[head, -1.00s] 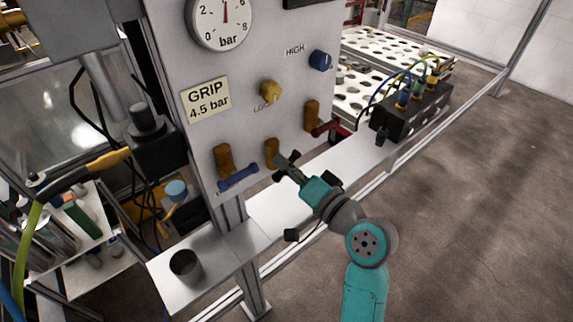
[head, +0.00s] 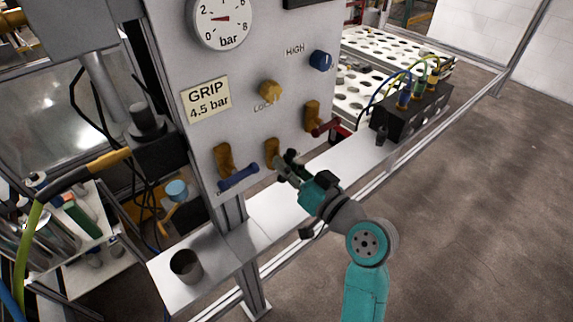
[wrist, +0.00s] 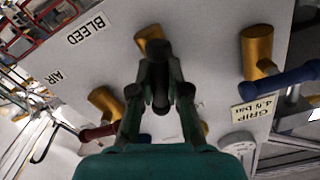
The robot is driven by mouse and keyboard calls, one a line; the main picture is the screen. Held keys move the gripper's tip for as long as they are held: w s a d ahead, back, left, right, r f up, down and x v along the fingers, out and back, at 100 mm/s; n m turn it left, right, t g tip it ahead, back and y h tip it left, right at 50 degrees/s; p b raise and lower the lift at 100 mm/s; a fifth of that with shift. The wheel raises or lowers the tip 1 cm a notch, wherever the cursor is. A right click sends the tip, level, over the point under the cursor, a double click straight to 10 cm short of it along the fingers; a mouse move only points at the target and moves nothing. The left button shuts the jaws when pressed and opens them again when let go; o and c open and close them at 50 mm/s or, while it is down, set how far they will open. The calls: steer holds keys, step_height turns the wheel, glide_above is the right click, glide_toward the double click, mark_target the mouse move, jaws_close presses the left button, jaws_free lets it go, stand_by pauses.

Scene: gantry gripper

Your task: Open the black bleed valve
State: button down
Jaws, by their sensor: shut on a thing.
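The bleed valve is the middle brass valve (head: 272,150) low on the grey panel. In the wrist view its brass body (wrist: 149,36) shows behind its black handle (wrist: 160,90). My gripper (head: 286,166) is at this valve, with its fingers closed on both sides of the black handle. In the head view the fingers hide most of the handle. The pressure gauge (head: 222,20) above has its needle pointing left, in the low part of the scale. A BLEED label (wrist: 86,29) is on the panel in the wrist view.
A brass valve with a blue handle (head: 238,177) is to the left, and one with a red handle (head: 325,128) is to the right, both close to my gripper. A metal shelf (head: 268,212) runs below the panel. A black cabled block (head: 410,112) stands at the right.

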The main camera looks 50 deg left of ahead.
steer(key=n, duration=0.5)
steer(key=shift+n, duration=0.3)
steer(key=n, duration=0.5)
steer(key=shift+n, duration=0.3)
steer(key=c, duration=0.8)
jaws_free()
steer(key=d, duration=1.2)
steer(key=shift+s, duration=0.45)
